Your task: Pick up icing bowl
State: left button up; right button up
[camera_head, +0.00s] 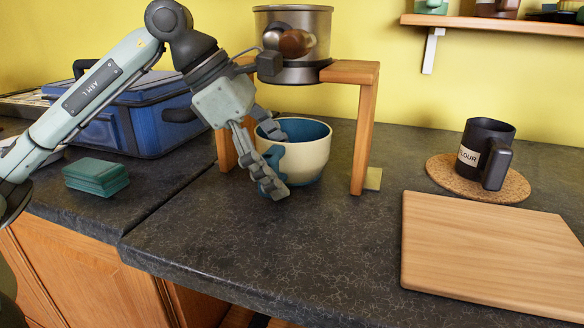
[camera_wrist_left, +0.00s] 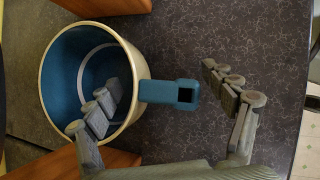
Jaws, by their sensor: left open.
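The icing bowl (camera_head: 312,158) is cream outside and blue inside, with a blue handle facing the front. It stands upright on the dark counter under a small wooden stand. It also shows in the left wrist view (camera_wrist_left: 141,70), with its handle (camera_wrist_left: 168,92) between my fingers. My left gripper (camera_head: 273,160) is open around the handle side. One finger reaches over the rim into the bowl's opening, and the other is outside, beyond the handle. I cannot tell whether either finger touches the bowl. My right gripper is not in view.
The wooden stand (camera_head: 364,130) carries a metal pot (camera_head: 312,22) above the bowl, close to my left wrist. A blue case (camera_head: 125,125) and a green block (camera_head: 96,176) lie left. A dark mug (camera_head: 487,135) on a cork mat and a wooden board (camera_head: 490,245) are right.

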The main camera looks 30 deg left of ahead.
pick_arm(q)
jog(key=shift+c, duration=0.2)
grip_shut()
jog(key=shift+r, duration=0.15)
jog(key=shift+r, duration=0.1)
dwell(0.3)
